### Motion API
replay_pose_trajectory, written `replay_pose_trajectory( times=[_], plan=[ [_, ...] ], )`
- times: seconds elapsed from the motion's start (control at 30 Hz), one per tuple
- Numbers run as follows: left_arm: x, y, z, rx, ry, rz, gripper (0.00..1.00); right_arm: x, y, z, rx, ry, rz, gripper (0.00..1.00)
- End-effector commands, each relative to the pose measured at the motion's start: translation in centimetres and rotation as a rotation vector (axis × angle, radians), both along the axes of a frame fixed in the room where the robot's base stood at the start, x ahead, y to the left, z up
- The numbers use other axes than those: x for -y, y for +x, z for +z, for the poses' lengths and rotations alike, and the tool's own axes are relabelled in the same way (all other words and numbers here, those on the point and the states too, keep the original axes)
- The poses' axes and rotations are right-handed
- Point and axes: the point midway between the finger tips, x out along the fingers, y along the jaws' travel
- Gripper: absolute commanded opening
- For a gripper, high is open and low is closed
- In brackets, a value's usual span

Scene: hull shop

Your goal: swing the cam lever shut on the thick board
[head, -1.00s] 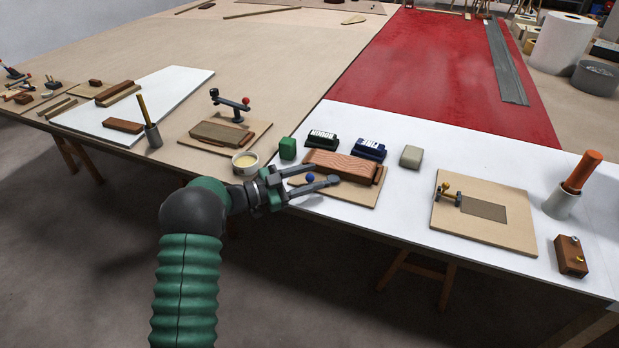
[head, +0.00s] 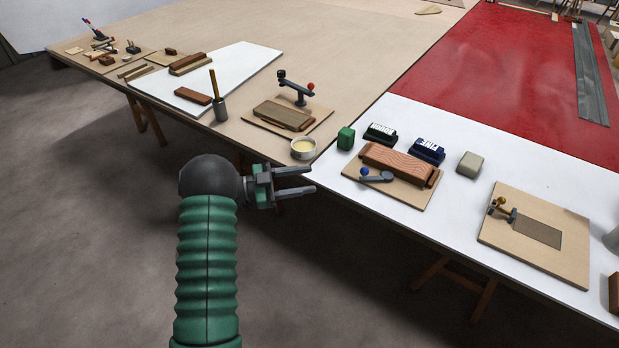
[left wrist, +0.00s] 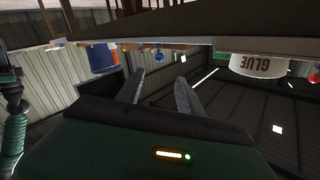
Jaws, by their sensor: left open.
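The thick board (head: 398,160) is reddish-brown and lies on a tan base board (head: 404,196) near the table's front edge. The cam lever (head: 377,176) is grey with a blue knob (head: 364,171). It lies along the board's front side, beside it rather than across its top. My left gripper (head: 312,180) is open and empty, left of the lever and apart from it, at the table's front edge. In the left wrist view the fingers (left wrist: 158,90) are spread with nothing between them, and the blue knob (left wrist: 159,57) shows beyond them.
A glue pot (head: 303,149) and a green block (head: 346,138) stand close behind my gripper. Dark blocks (head: 427,150) sit behind the thick board. Space before the table is clear.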

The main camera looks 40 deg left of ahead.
Motion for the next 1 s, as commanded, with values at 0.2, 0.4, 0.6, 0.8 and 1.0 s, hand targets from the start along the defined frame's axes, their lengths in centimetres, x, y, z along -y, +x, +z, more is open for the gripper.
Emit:
replay_pose_trajectory(
  times=[0.2,0.4,0.6,0.8,1.0],
  plan=[
    [0.2,0.1,1.3,0.049,0.037,0.040,0.23,0.0,0.0,2.5,-0.001,0.000,0.000,0.36],
    [2.2,-0.2,4.6,0.236,0.337,0.266,0.00,0.0,0.0,13.1,0.001,0.000,0.000,0.36],
    [7.4,-2.6,5.7,0.288,0.761,0.342,0.00,0.0,0.1,21.7,0.001,0.000,0.000,0.36],
    [10.7,-4.3,5.2,0.303,0.965,0.288,0.00,0.0,0.0,23.9,0.000,0.000,0.000,0.36],
    [11.5,-2.6,4.3,0.312,0.981,0.281,0.00,0.0,0.0,23.7,-0.001,0.000,0.000,0.36]
  ],
)
